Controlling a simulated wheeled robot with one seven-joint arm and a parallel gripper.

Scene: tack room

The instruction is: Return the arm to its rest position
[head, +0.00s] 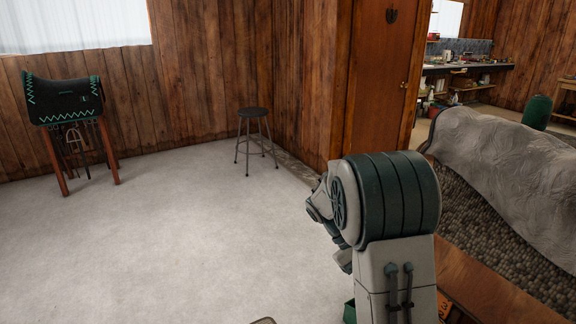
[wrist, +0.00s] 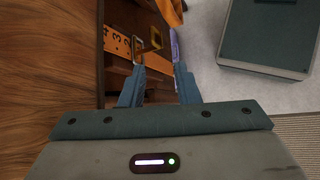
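My arm (head: 385,225) is in the right half of the head view, its bulky dark green joint raised and the rest bent away and down. My gripper is hidden behind the arm in that view. In the wrist view my gripper (wrist: 160,78) shows two blue-grey fingers standing apart, with a visible gap and nothing clearly held between them. An orange strap-like thing with numbers (wrist: 119,42) lies beyond the left finger, by brown wood. A thin purple thing (wrist: 174,46) shows just past the right fingertip; I cannot tell whether it touches.
A wooden bench edge (head: 485,290) runs close at the right, beside a couch with a grey cover (head: 510,175). A stool (head: 256,135) and a saddle rack (head: 65,105) stand at the back. The pale floor (head: 180,235) at left is clear.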

